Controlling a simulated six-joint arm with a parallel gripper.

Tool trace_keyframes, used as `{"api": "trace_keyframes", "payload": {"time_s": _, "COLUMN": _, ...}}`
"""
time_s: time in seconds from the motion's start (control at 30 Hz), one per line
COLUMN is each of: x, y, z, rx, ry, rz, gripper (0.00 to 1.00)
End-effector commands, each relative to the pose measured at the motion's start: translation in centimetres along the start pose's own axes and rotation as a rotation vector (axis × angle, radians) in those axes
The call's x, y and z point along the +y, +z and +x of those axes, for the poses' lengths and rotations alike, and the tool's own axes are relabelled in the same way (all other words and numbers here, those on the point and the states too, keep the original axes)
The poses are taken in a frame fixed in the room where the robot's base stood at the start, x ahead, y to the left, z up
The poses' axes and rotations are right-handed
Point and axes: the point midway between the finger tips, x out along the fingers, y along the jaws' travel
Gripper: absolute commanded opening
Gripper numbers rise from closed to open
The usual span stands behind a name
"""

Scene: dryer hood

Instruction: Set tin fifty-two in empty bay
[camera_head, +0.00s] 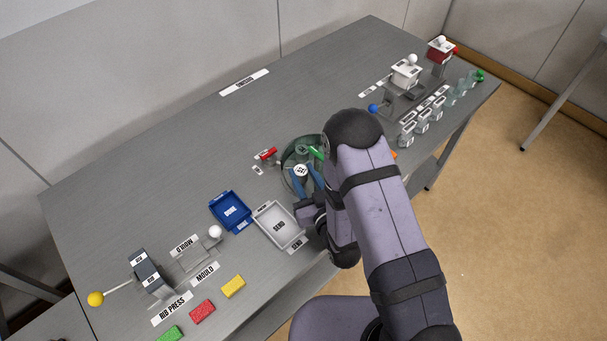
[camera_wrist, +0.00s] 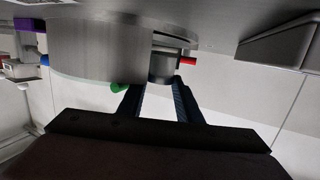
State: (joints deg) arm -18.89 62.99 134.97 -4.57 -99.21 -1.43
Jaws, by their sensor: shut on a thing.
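My gripper (camera_head: 302,174) is shut on a small tin (camera_head: 301,170) at the near side of a round, dark green-tinted bay holder (camera_head: 284,160). The tin's white top has a dark number that looks like 52 but is too small to be sure. Its two blue fingers stand on either side of it. In the wrist view the fingers (camera_wrist: 157,92) reach up to a small grey tin (camera_wrist: 163,66), beside a large grey drum (camera_wrist: 95,50). Another tin (camera_head: 303,149) sits further back in the holder. My arm covers the holder's right side, so which bay is empty cannot be told.
A red piece (camera_head: 267,153) lies left of the holder. A white SEND tray (camera_head: 279,226) and a blue tray (camera_head: 230,212) stand at the near left. The rib press (camera_head: 150,273) is further left. Cups (camera_head: 422,121) and small machines (camera_head: 405,72) line the right. The table's back left is clear.

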Motion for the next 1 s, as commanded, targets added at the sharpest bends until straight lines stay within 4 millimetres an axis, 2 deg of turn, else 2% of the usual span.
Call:
{"api": "trace_keyframes", "payload": {"time_s": 0.07, "x": 0.0, "y": -0.1, "z": 0.0, "rx": 0.001, "ry": 0.000, "rz": 0.000, "gripper": 0.09}}
{"api": "trace_keyframes", "payload": {"time_s": 0.1, "x": 0.0, "y": -0.1, "z": 0.0, "rx": 0.000, "ry": 0.000, "rz": 0.000, "gripper": 0.39}}
{"api": "trace_keyframes", "payload": {"time_s": 0.17, "x": 0.0, "y": -0.1, "z": 0.0, "rx": 0.000, "ry": 0.000, "rz": 0.000, "gripper": 0.50}}
{"api": "trace_keyframes", "payload": {"time_s": 0.47, "x": 0.0, "y": -0.2, "z": 0.0, "rx": 0.000, "ry": 0.000, "rz": 0.000, "gripper": 0.50}}
{"api": "trace_keyframes", "payload": {"time_s": 0.7, "x": 0.0, "y": -1.8, "z": -0.3, "rx": 0.000, "ry": 0.000, "rz": 0.000, "gripper": 0.50}}
{"api": "trace_keyframes", "payload": {"time_s": 0.77, "x": 0.0, "y": -0.9, "z": -1.1, "rx": -0.004, "ry": 0.000, "rz": 0.000, "gripper": 0.50}}
{"api": "trace_keyframes", "payload": {"time_s": 1.0, "x": 0.1, "y": -0.9, "z": -4.8, "rx": -0.002, "ry": 0.001, "rz": 0.000, "gripper": 0.50}}
